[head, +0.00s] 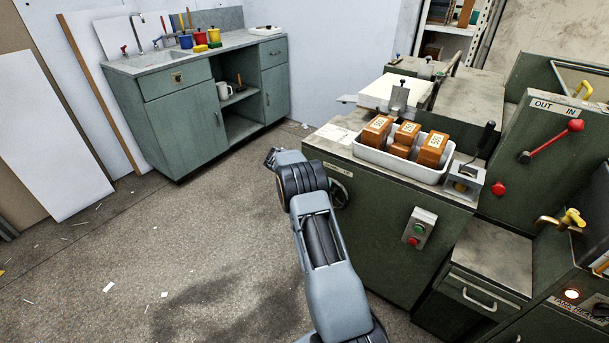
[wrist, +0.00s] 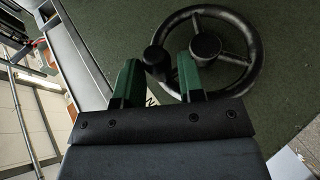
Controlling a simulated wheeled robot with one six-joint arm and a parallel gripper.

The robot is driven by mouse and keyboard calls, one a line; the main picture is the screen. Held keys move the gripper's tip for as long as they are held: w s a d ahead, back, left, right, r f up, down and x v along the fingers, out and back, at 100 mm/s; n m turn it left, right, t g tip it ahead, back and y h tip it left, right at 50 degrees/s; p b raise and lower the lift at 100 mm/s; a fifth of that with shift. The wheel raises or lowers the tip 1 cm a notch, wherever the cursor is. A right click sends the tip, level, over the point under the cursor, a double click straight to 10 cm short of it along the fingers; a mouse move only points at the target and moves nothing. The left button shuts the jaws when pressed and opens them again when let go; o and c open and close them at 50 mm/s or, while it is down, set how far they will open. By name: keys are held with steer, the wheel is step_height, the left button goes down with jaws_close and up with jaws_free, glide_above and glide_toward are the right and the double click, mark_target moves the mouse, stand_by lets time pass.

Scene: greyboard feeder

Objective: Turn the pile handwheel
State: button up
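The pile handwheel (wrist: 252,50) is a black spoked wheel on the green machine side, filling the upper right of the wrist view. Its hub (wrist: 206,46) is dark and round. A black crank knob (wrist: 155,59) stands at the left of its rim. My gripper (wrist: 158,62) is open, its two green fingers apart with the knob in the gap between their tips; I see no clear contact. In the head view the handwheel (head: 339,193) is partly hidden behind my arm, and the gripper fingers cannot be made out.
A white tray (head: 403,172) with several orange-brown blocks stands on the machine top. A switch box (head: 419,228) with green and red buttons is on the machine side. A green cabinet with sink (head: 190,115) stands at the back left. The floor (head: 120,250) left of my arm is clear except for scraps.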

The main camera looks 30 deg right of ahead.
steer(key=p+v, duration=0.1)
steer(key=v, duration=0.9)
steer(key=shift+a, duration=0.15)
steer(key=shift+w+r, duration=0.1)
steer(key=shift+w, duration=0.05)
